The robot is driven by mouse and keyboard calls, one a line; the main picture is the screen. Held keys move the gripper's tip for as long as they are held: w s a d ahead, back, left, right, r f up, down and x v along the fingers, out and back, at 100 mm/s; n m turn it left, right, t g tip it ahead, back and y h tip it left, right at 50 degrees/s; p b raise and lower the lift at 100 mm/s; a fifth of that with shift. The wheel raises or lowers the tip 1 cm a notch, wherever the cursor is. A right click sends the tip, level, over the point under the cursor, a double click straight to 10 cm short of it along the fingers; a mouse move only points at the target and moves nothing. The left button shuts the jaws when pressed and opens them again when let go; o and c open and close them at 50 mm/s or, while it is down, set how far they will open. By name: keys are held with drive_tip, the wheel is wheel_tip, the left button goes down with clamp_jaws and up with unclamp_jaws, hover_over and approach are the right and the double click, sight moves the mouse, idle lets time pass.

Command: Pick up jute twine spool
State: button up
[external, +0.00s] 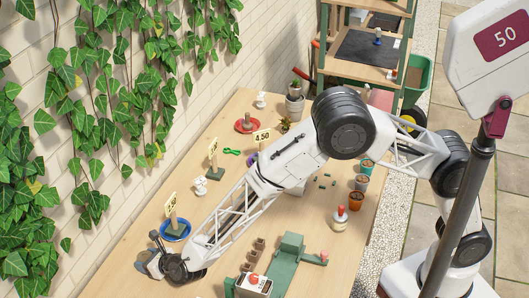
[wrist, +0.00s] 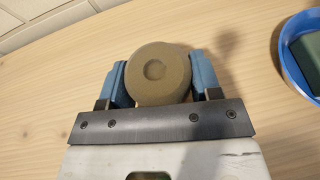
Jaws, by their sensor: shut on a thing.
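The jute twine spool (wrist: 158,75) shows in the wrist view as a round, tan-brown end with a shallow dimple in its middle. My gripper (wrist: 160,62) has its two blue fingers on either side of the spool and is shut on it. In the external view my gripper (external: 156,262) is low over the left end of the wooden table, near the wall. The spool is mostly hidden there by my wrist. I cannot tell whether the spool touches the table.
A blue dish (external: 176,231) with a price sign in it stands close to my gripper; its rim shows in the wrist view (wrist: 283,62). A green tool (external: 289,262) and small pots (external: 355,201) stand to the right. Bare table lies around the spool.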

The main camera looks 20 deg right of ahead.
sight(153, 251)
drive_tip(key=shift+r, duration=0.15)
drive_tip(key=shift+r, duration=0.55)
drive_tip(key=shift+s+d+r, duration=0.1)
drive_tip(key=shift+d+r, duration=0.1)
drive_tip(key=shift+r, duration=0.35)
drive_tip(key=shift+s+d+r, duration=0.1)
drive_tip(key=shift+d+r, duration=0.05)
drive_tip(key=shift+r, duration=0.4)
drive_tip(key=s+d, duration=0.2)
drive_tip(key=d, duration=0.2)
drive_tip(key=s+d+r, duration=0.1)
drive_tip(key=s+d, duration=0.1)
drive_tip(key=d, duration=0.3)
drive_tip(key=s+d, duration=0.2)
drive_tip(key=d, duration=0.2)
drive_tip(key=shift+s+d+r, duration=0.15)
drive_tip(key=shift+s+d, duration=0.05)
drive_tip(key=shift+d, duration=0.2)
